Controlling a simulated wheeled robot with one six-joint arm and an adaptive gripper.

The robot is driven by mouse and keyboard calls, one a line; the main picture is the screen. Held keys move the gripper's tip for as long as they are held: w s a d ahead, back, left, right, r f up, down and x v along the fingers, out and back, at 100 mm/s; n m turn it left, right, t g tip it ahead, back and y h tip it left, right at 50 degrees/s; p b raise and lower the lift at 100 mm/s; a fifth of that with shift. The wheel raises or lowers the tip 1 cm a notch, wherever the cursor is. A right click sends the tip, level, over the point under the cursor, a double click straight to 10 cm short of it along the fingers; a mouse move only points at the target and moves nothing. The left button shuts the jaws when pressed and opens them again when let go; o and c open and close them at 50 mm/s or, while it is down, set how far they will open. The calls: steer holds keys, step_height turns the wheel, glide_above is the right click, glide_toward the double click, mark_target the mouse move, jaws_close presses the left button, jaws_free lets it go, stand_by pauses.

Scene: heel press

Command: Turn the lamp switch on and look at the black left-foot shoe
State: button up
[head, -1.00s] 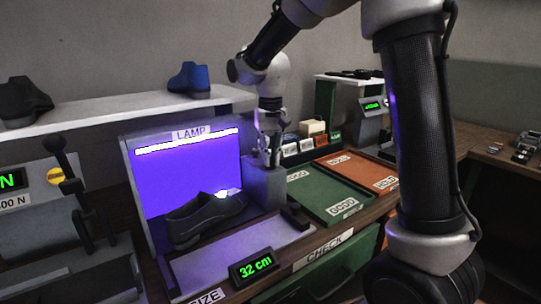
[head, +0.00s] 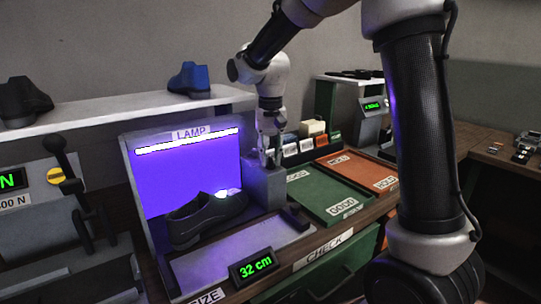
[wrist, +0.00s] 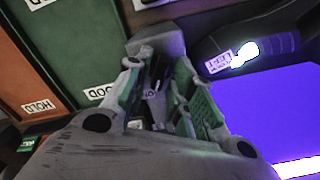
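The lamp tube (head: 188,141) under the LAMP sign is lit. In the wrist view the shoe (wrist: 285,22) shows at upper right, with a bright spot and a small tag (wrist: 218,64) that seems to read LEFT. My gripper (head: 269,158) points down over the grey switch block (head: 265,188) right of the box. In the wrist view its fingers (wrist: 160,88) stand apart with a gap between them. The switch lever itself is hidden.
Green GOOD (head: 335,196) and orange HOLD (head: 368,171) trays lie to the right. A 32 cm display (head: 254,267) stands in front of the shoe. A press with a lever (head: 62,160) is at left. A blue shoe (head: 189,79) stands on the shelf above.

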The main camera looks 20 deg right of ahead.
mark_target(271, 158)
stand_by(0.3)
step_height(271, 158, up, 12)
stand_by(0.4)
